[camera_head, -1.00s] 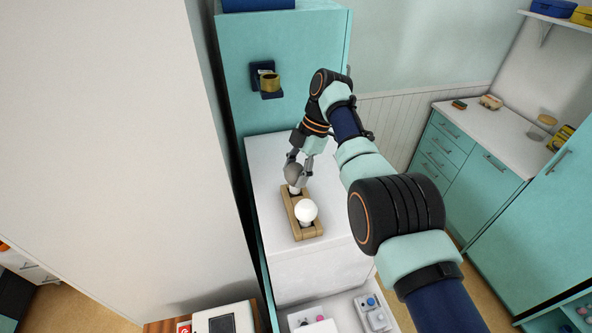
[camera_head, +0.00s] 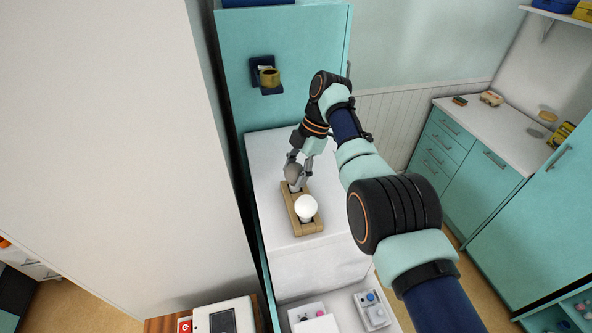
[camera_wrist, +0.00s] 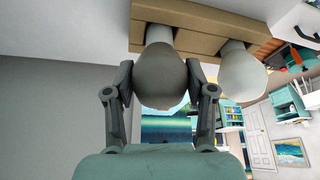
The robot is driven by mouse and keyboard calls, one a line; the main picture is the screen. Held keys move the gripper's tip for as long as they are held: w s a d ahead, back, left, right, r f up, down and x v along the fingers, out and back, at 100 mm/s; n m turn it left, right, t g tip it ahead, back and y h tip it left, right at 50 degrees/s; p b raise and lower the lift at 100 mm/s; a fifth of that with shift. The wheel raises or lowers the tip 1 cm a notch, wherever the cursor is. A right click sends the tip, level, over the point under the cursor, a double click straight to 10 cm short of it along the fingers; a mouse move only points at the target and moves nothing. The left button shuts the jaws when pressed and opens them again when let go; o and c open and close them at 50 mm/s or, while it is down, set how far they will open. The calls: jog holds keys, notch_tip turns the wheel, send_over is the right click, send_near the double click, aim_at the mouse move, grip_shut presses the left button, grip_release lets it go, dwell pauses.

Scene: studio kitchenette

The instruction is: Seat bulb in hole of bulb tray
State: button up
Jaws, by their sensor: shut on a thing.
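The bulb tray (camera_head: 291,217) is a tan wooden block on the white top. A white bulb (camera_head: 306,207) stands in its near part; it also shows in the wrist view (camera_wrist: 242,72). My gripper (camera_head: 300,175) is over the tray's far end, shut on a greyish bulb (camera_head: 292,172). In the wrist view the fingers close on both sides of this held bulb (camera_wrist: 160,78). Its neck meets the tray (camera_wrist: 195,40) at an opening there. How deep the neck sits in the hole is hidden.
The white top (camera_head: 275,155) is clear around the tray. A teal cabinet (camera_head: 300,60) with a small holder (camera_head: 268,78) stands behind it. A tall pale panel (camera_head: 110,130) rises close on the left. Small devices (camera_head: 370,308) lie below, in front.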

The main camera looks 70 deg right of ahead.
jog(key=shift+f, duration=0.2)
jog(key=shift+f, duration=0.2)
jog(key=shift+f, duration=0.1)
dwell(0.6)
jog(key=o, duration=1.5)
